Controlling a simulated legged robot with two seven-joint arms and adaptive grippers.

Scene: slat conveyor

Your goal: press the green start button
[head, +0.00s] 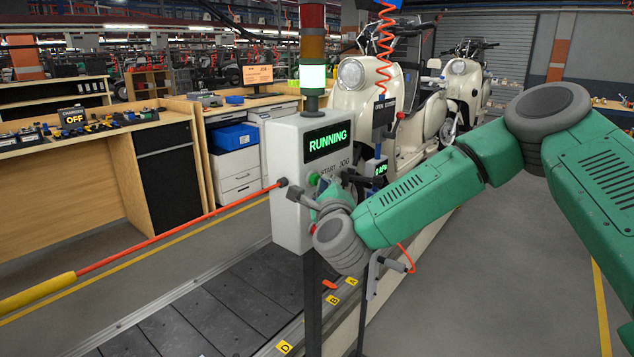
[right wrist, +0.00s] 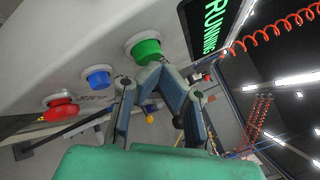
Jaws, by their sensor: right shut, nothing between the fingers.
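The green start button (head: 313,178) is on the front of a light grey control box (head: 283,150), under a screen (head: 328,141) that reads RUNNING in green. My right gripper (head: 320,190) is in front of the box, its fingers shut and empty. In the right wrist view, the closed fingertips (right wrist: 152,70) lie at the lower edge of the green button (right wrist: 143,46). I cannot tell whether they touch it or whether it is pushed in. My left gripper is not in view.
A blue button (right wrist: 98,77) and a red button (right wrist: 60,106) sit beside the green one. A signal tower (head: 312,75) with a bright white segment stands above the box. The slat conveyor (head: 220,310) runs below. Cream scooters (head: 360,100) stand behind. A red bar (head: 180,230) reaches left.

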